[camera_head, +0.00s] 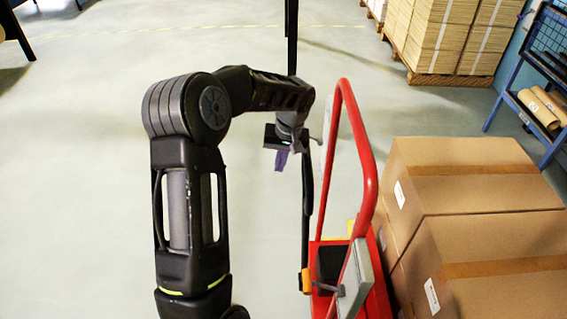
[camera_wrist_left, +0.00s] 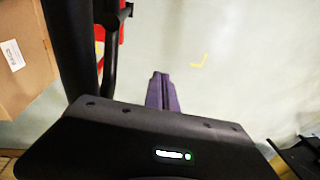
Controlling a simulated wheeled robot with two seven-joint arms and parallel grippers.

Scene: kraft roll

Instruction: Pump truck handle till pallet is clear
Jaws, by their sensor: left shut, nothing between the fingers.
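The red truck frame (camera_head: 363,150) stands right of centre in the head view, its tall loop rising from a red base. A slim black bar (camera_head: 307,200) runs up beside it from an orange part (camera_head: 305,280); it looks like the truck handle. My left gripper (camera_head: 281,161), with purple fingers, is shut and empty, just left of the bar and loop. In the left wrist view its closed fingers (camera_wrist_left: 162,92) point at bare floor, with a black bar (camera_wrist_left: 110,45) and red truck part to the left. My right gripper is out of view. The pallet under the load is hidden.
Large brown cartons (camera_head: 460,165) are stacked right of the truck. Flat cardboard stacks on a wooden pallet (camera_head: 450,79) stand at the back right, near a blue rack (camera_head: 510,85) with brown rolls. The floor (camera_head: 70,180) to the left is clear.

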